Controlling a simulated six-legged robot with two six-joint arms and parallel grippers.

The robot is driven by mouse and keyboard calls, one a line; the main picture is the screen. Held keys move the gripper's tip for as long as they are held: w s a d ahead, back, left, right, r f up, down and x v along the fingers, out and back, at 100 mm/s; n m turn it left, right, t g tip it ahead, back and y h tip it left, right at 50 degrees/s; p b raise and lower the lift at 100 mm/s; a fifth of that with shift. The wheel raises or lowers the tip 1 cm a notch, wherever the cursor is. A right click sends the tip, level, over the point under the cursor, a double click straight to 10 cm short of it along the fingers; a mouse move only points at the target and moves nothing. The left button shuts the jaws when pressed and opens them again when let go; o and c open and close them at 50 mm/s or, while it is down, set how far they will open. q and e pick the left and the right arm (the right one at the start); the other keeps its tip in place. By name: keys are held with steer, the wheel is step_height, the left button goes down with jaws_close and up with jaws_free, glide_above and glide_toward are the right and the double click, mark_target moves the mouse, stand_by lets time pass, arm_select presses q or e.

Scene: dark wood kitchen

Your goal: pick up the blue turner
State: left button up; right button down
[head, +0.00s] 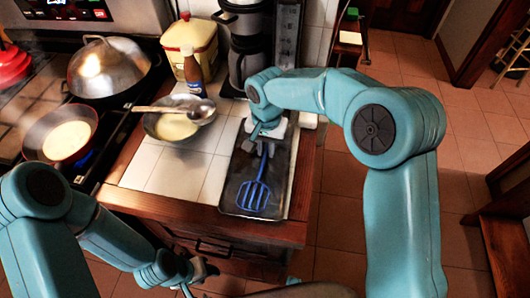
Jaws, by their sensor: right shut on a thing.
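The blue turner (254,193) has a slotted head and lies along a dark tray (231,202) on the white tiled counter. Its head points toward me and its handle runs back under my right gripper. My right gripper (264,146) is at the handle, shut on it; the fingertips are partly hidden by the gripper body and arm. My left gripper (200,270) is low at the bottom of the view, in front of the counter and away from the turner. Its fingers are too small to read.
Left of the tray are a bowl with a ladle (172,109), a brown bottle (193,72) and a yellow canister (189,45). A coffee maker (246,40) stands behind. A stove with a pan (66,140) and a domed wok (97,68) is at left. Open tiled floor lies right.

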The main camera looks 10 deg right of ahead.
mark_target(266, 152)
step_height(266, 152, up, 20)
steer(key=p, duration=0.1)
stand_by(0.5)
steer(key=shift+f, duration=0.1)
stand_by(0.4)
